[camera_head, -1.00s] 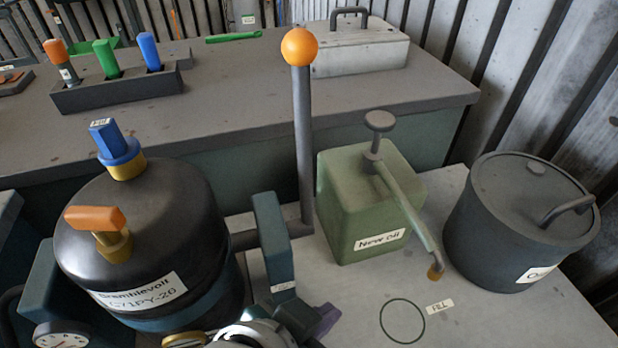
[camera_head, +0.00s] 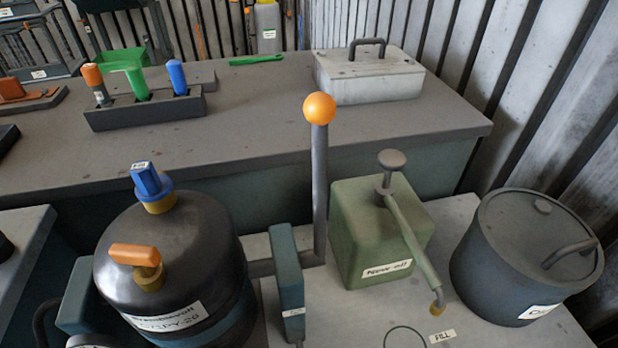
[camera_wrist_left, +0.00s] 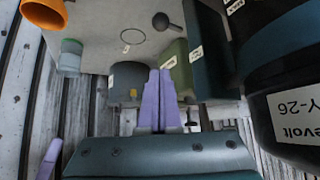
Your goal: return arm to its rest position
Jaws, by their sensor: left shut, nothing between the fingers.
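My left gripper (camera_wrist_left: 158,100) shows in the left wrist view as two purple fingers pressed together, shut and empty. Its fingertips are in front of the bench top, between the dark drum (camera_wrist_left: 125,88) and the green oil can (camera_wrist_left: 180,68) in the picture. I cannot tell its distance from them. Neither gripper shows in the head view. A purple piece (camera_wrist_left: 48,158) at the lower left of the wrist view looks like part of my right gripper; its jaw state is unclear. The black vessel (camera_head: 172,245) stands at the left of the head view, with blue and orange valve handles on top.
An upright lever with an orange ball (camera_head: 319,108) rises beside the vessel. The green oil can (camera_head: 372,235) and dark lidded drum (camera_head: 520,255) stand to the right. Behind are a tool holder (camera_head: 145,112) and a grey handled box (camera_head: 368,78). An orange cup (camera_wrist_left: 45,14) shows in the wrist view.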

